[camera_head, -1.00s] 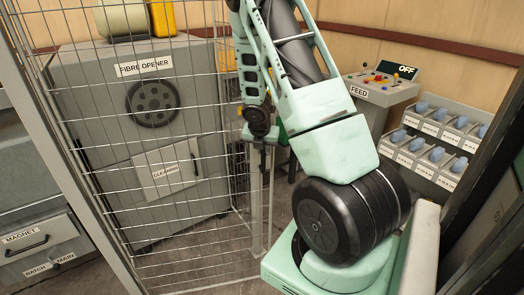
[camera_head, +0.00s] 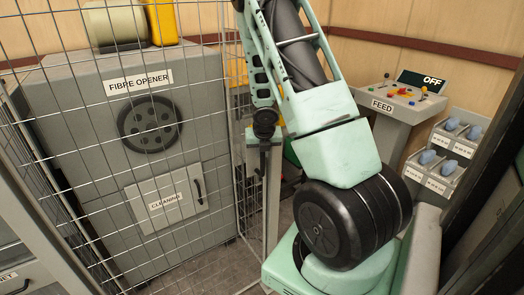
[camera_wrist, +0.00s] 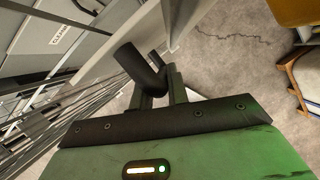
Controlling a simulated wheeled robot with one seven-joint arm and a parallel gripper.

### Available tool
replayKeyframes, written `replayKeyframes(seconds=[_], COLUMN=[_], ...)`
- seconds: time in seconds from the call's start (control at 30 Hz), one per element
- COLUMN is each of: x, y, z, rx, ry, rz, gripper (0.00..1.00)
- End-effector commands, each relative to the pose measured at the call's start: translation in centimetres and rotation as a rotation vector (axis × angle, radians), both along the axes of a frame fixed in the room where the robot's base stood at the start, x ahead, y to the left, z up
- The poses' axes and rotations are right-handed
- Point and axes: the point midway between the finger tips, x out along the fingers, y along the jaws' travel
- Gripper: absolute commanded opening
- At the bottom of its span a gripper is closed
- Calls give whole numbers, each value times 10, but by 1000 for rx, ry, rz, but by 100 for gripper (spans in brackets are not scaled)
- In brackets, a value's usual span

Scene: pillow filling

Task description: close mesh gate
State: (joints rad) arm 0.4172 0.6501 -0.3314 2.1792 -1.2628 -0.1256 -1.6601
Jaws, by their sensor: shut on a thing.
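The wire mesh gate (camera_head: 250,205) has a pale upright edge post beside my arm in the head view. In the wrist view, a pale frame bar of the gate (camera_wrist: 185,22) crosses the top, with a dark handle (camera_wrist: 135,65) on it. My gripper (camera_wrist: 160,85) is shut on this handle. In the head view, my gripper (camera_head: 265,150) is small and partly hidden below my arm, at the gate's edge post. I cannot tell from these views how far the gate stands from its frame.
The grey fibre opener (camera_head: 150,125) stands behind the mesh, its cleaning door (camera_head: 167,200) shut. A feed console (camera_head: 398,105) reading OFF and bins with blue items (camera_head: 440,160) stand at the right. In the wrist view, bare floor (camera_wrist: 235,60) lies to the right, near a chair (camera_wrist: 305,75).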

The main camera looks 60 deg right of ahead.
Motion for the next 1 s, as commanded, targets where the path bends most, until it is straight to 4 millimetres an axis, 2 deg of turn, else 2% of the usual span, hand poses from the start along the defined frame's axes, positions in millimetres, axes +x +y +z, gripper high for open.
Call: replayKeyframes(seconds=[0.03, 0.33, 0.37, 0.43, 0.77, 0.87, 1.0], x=[5, 7, 7, 7, 6, 4, -2], y=[-7, -6, -6, -6, -3, 0, 6], z=[4, 5, 5, 5, 6, 15, 41], rx=[-14, -13, -13, -12, -8, -8, -9], ry=[-13, -17, -17, -17, -14, -14, -15], rz=[-2, 2, 2, 3, 6, 6, 5], gripper=[0, 0, 19, 38, 38, 38, 38])
